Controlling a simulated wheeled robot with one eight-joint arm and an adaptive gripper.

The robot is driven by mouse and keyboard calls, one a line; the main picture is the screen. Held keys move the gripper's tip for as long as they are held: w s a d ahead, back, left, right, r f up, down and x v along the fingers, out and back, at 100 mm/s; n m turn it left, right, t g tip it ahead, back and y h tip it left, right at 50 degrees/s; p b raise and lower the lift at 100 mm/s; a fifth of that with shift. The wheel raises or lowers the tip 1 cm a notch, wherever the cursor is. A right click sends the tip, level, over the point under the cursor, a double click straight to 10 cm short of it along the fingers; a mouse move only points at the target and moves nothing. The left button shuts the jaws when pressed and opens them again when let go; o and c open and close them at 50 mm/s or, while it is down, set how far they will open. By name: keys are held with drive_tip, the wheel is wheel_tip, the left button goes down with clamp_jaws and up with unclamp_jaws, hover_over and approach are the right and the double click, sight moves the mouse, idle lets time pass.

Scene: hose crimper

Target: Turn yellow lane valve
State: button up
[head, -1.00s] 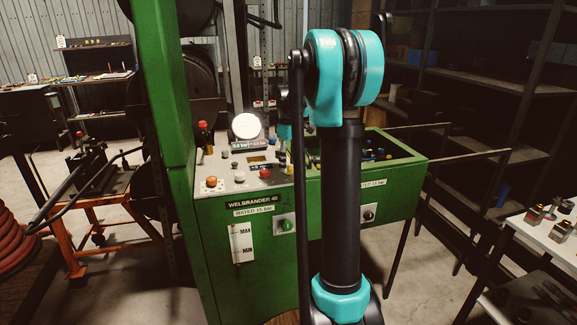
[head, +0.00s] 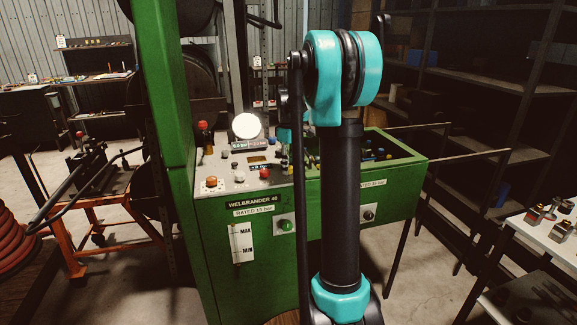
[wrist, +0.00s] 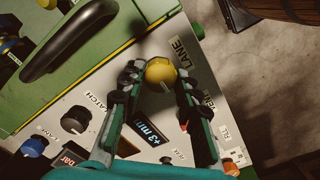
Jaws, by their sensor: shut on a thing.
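The yellow lane valve (wrist: 160,72) is a round yellow knob near the edge of the white control panel (wrist: 75,98), beside a "LANE" label. In the wrist view, my gripper (wrist: 158,78) has one finger on each side of the knob and is shut on it.
In the wrist view, a black knob (wrist: 75,120), a blue knob (wrist: 35,146) and a "+3 mm" display (wrist: 153,136) sit nearby. A black handle (wrist: 68,40) is on the green cover. In the head view, the green machine (head: 250,260) stands beside an orange-framed stand (head: 85,215).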

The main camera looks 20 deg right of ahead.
drive_tip(key=m, duration=0.4)
drive_tip(key=shift+m, duration=0.3)
drive_tip(key=m, duration=0.4)
drive_tip(key=shift+m, duration=0.3)
drive_tip(key=m, duration=0.4)
drive_tip(key=shift+m, duration=2.4)
drive_tip(key=o, duration=1.2)
drive_tip(key=shift+c, duration=0.2)
